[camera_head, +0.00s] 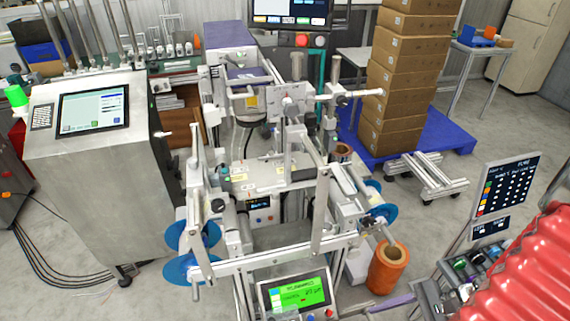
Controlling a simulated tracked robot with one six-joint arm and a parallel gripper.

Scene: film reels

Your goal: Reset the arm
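My gripper is not in view, and I cannot make out my arm for certain. A labelling machine (285,175) with metal rails and arms stands in the middle. Blue reel discs (190,268) sit at its lower left, and another blue disc (382,214) is at its right. Another small brown roll (341,150) is partly hidden behind the machine's frame.
A grey cabinet with a touchscreen (93,109) stands at left, with cables on the floor. Stacked cardboard boxes (395,90) rest on a blue pallet (447,130) behind. A small panel screen (300,293) is at the bottom. A dark sign (507,186) stands at right. Floor at right is partly clear.

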